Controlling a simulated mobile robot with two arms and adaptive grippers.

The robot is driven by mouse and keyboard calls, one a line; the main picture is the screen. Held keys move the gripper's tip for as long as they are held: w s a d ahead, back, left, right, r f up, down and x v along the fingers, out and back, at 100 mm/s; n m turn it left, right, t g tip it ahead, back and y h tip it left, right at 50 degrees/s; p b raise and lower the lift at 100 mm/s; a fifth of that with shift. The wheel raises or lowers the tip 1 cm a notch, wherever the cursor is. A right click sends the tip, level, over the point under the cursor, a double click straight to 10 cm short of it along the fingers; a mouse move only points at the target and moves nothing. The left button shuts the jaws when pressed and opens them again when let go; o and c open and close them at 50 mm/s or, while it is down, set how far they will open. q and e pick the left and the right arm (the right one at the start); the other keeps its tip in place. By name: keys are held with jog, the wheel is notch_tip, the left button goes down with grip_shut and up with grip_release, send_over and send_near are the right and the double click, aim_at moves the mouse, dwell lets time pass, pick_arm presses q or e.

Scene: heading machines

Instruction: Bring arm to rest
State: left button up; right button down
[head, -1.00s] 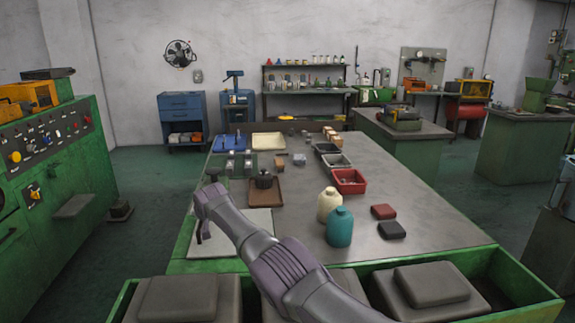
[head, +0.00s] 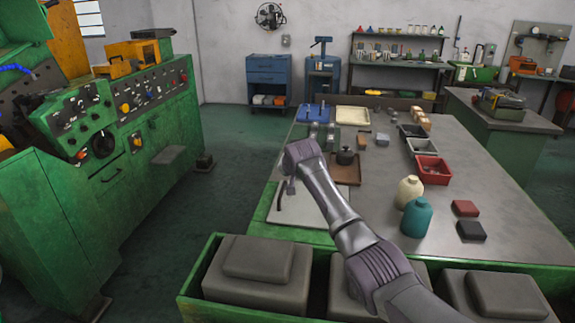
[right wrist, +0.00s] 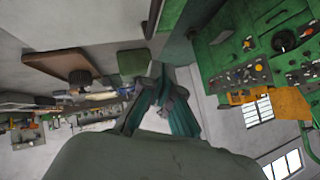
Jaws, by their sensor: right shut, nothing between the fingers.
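My right arm reaches in from the bottom right of the head view, over the near left part of the workbench (head: 470,185). My right gripper (head: 287,190) hangs at its far end above a pale flat plate (head: 305,207). In the right wrist view the same gripper (right wrist: 170,88) has its fingers together with nothing between them. Arm links partly cover the gripper in the head view. My left arm and gripper do not show.
A brown tray (head: 353,176) with a dark round part lies just beyond the gripper. A cream bottle (head: 408,191) and a teal bottle (head: 416,218) stand right of the arm. Dark padded blocks fill the green trough in front. A green control machine (head: 150,150) stands left across open floor.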

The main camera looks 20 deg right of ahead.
jog(key=v, duration=0.5)
jog(key=shift+w+a+r, duration=0.2)
jog(key=shift+w+a, duration=0.1)
jog(key=shift+a, duration=0.05)
